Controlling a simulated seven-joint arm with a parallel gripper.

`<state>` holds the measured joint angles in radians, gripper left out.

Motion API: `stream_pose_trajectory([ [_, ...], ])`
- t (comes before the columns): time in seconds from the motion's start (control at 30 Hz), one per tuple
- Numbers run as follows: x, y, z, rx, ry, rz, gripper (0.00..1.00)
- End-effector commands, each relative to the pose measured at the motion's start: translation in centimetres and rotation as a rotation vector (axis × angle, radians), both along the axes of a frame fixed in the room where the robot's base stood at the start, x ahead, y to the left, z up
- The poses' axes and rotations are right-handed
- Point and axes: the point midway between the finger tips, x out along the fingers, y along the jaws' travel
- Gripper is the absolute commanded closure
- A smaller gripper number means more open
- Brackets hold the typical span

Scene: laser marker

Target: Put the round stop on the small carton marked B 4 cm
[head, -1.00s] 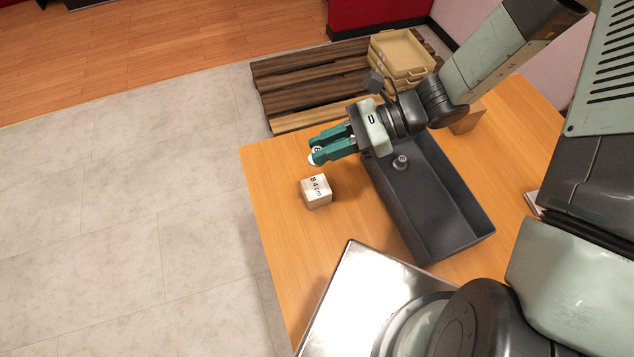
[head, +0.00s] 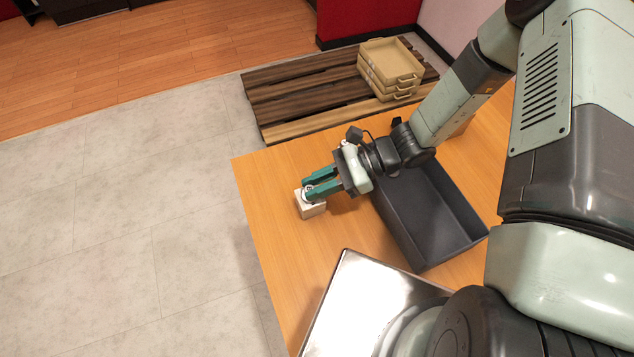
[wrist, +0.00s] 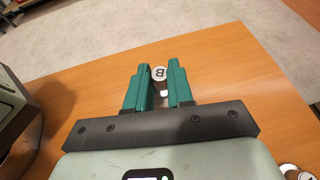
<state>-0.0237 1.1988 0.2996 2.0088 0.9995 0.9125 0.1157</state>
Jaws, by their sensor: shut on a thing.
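My gripper (head: 308,191) is shut on the round stop, a small pale disc that shows a letter B in the wrist view (wrist: 159,73). The stop sits between the two green fingertips. The small carton (head: 313,210) is a pale cube on the wooden table, near its left edge. The fingertips and the stop are right over the carton's top in the head view and hide most of it, with its marking. I cannot tell whether the stop touches the carton.
A long dark open tray (head: 420,255) lies right of the carton, under my arm. A shiny metal plate (head: 350,290) is at the near side. A slatted pallet (head: 300,95) with stacked tan trays (head: 392,50) stands beyond the table. The table between carton and plate is clear.

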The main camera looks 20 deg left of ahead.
Motion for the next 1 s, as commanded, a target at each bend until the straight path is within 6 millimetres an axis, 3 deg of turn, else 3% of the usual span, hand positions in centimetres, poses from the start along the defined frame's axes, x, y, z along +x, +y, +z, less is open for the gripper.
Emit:
stream_pose_trajectory([
  [0.1,0.0,0.0,-0.3,0.0,0.001,0.0,1.0],
  [0.13,0.0,0.0,-0.3,0.0,0.0,0.0,0.75],
  [0.3,0.0,0.0,-0.2,0.0,0.0,0.0,0.53],
  [0.67,0.3,-0.3,0.2,0.0,-0.001,-0.002,0.53],
  [1.0,4.1,-5.2,2.7,0.0,-0.003,-0.003,0.53],
])
